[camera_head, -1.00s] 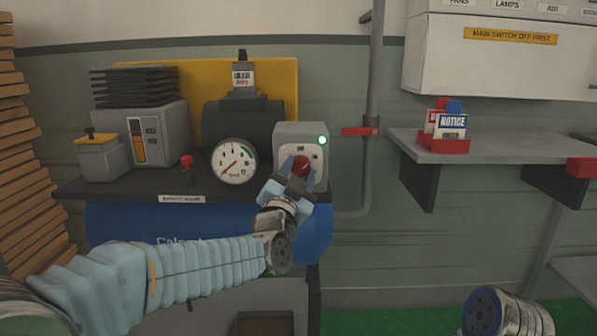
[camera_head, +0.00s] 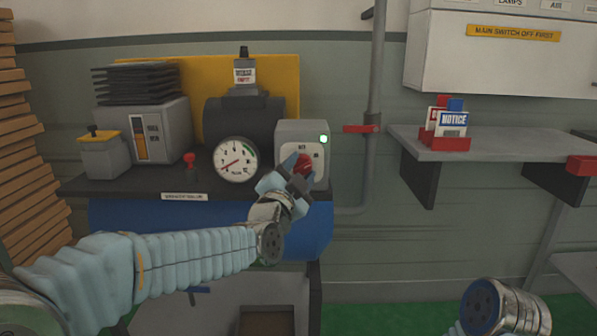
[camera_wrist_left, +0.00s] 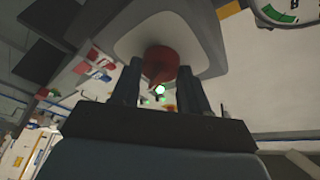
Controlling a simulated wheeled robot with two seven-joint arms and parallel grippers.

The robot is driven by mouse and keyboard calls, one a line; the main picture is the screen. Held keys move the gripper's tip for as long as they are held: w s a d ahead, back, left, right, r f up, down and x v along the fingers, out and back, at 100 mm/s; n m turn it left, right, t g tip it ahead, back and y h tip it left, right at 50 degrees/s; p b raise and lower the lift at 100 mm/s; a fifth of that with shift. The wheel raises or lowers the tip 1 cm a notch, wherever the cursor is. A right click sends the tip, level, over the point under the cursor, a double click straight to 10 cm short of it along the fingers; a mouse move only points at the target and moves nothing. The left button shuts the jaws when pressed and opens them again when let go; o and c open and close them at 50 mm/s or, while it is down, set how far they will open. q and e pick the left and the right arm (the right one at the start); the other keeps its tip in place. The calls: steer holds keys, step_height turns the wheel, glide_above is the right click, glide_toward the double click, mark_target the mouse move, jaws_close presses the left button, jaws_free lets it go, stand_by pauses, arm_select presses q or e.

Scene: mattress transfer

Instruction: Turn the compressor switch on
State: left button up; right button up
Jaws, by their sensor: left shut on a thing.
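The compressor's grey switch box (camera_head: 318,132) stands at the right of the compressor shelf, with a red knob (camera_head: 304,161) on its pale front plate. A green lamp (camera_head: 323,139) glows at the box's upper right. My left gripper (camera_head: 301,168) is shut on the red knob, fingers on either side of it and turned at a slant. In the left wrist view the red knob (camera_wrist_left: 160,62) sits between the two dark fingertips. The fingers partly hide the knob and its plate markings. My right gripper is outside the views.
A round pressure gauge (camera_head: 236,160) and a small red-topped valve (camera_head: 190,160) stand left of the box. The blue tank (camera_head: 120,217) lies below. A grey pipe (camera_head: 374,80) with a red handle (camera_head: 360,129) runs on the right, near a wall shelf (camera_head: 480,150).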

arm_select(q)
steer(key=o, duration=1.1)
steer(key=shift+c, duration=0.2)
steer(key=b+v, duration=0.1)
steer(key=v, duration=1.2)
steer(key=shift+s+f, duration=0.2)
steer(key=shift+s, duration=0.15)
step_height(320, 180, down, 34)
steer(key=w+a+n+g+y, duration=0.3)
steer(key=n+g, duration=0.3)
steer(key=g, duration=0.2)
steer(key=s+a+f+n+g, duration=0.3)
steer(key=s+f+n+g, duration=0.6)
steer(key=s+f, duration=1.2)
step_height(320, 180, down, 4)
steer(key=shift+a+f+g+h, duration=0.15)
steer(key=shift+g+h, duration=0.15)
steer(key=shift+g, duration=0.3)
